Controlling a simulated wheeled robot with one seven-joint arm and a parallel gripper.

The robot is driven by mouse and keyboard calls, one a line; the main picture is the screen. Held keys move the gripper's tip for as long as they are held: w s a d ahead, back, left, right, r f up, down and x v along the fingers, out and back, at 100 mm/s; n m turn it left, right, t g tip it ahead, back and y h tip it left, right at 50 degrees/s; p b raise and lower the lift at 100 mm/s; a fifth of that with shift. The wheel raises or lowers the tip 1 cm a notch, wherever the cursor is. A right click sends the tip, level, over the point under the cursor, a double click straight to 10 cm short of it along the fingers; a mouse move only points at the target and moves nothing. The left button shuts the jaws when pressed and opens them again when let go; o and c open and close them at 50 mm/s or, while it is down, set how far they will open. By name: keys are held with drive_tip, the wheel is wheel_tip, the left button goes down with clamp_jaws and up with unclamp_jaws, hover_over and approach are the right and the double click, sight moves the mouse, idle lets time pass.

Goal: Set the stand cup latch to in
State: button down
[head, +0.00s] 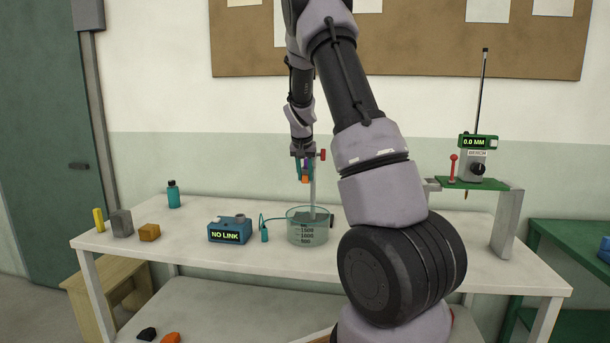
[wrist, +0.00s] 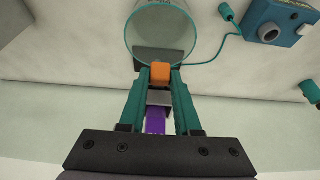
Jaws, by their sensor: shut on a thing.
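My gripper (head: 304,172) is by the upright post (head: 313,192) of the stand, above the glass beaker (head: 307,232). In the wrist view its two teal fingers close on a small orange piece (wrist: 160,73). A grey block and a purple piece (wrist: 154,120) lie between the fingers behind it. The orange piece also shows below the fingers in the head view (head: 305,180). I cannot tell for sure whether it is the stand cup latch, nor which setting the latch has. A red knob (head: 322,155) sits beside the gripper on the right.
A blue box (head: 230,231) reading NO LINK is cabled to a small teal probe (head: 264,236) left of the beaker. A teal bottle (head: 173,194) and several small blocks stand farther left. A green-topped gauge stand (head: 476,184) reading 0.0 MM stands right.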

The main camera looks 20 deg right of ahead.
drive_tip(key=shift+w+d+r, duration=0.1)
drive_tip(key=shift+w+d, duration=0.4)
drive_tip(key=shift+w, duration=0.2)
drive_tip(key=c, duration=0.6)
unclamp_jaws()
drive_tip(key=shift+w, duration=0.1)
drive_tip(key=v, duration=1)
drive_tip(key=shift+r, duration=0.35)
